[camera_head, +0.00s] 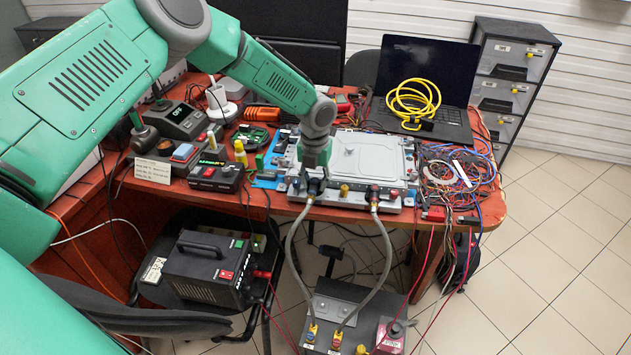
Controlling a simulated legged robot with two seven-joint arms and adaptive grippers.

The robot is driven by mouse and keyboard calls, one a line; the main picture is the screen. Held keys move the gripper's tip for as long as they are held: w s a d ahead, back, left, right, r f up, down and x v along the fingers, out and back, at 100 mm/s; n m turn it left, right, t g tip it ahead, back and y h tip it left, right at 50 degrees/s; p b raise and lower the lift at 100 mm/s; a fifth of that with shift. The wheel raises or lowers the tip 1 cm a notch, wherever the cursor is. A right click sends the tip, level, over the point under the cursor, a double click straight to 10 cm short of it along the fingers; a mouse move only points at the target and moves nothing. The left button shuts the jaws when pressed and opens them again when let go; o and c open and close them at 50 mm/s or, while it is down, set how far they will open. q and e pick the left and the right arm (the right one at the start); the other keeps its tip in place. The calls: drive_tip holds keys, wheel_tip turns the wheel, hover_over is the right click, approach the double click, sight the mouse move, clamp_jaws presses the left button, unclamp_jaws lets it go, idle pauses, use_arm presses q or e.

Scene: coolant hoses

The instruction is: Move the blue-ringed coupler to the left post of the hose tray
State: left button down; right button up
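My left arm reaches in from the left, and its dark gripper (315,184) points down at the front left of a flat silver unit on the red table. The gripper is over the upper end of the left grey hose (291,240); its fingers are too small and dark to tell whether they are shut on the coupler there. No blue ring shows clearly at that end. The right grey hose (386,245) ends at a red-marked coupler (374,192) on the front metal strip (405,203), which may be the hose tray. A yellow-topped fitting (344,190) stands between them. My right gripper is out of view.
Both hoses run down to a grey box (350,305) below the table. A laptop (430,75) with a coiled yellow cable (413,100) stands at the back right. Tangled wires (458,168) lie right of the silver unit (370,158). Small devices crowd the left.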

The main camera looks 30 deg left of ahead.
use_arm(q)
drive_tip(key=shift+r, duration=0.1)
drive_tip(key=shift+w+d+r+p, duration=0.1)
drive_tip(key=shift+d+r+p, duration=0.1)
drive_tip(key=shift+r+p, duration=1.3)
drive_tip(key=shift+d+r+p, duration=0.15)
drive_tip(key=shift+r+p, duration=0.7)
drive_tip(key=shift+r, duration=1.1)
drive_tip(key=shift+f, duration=0.1)
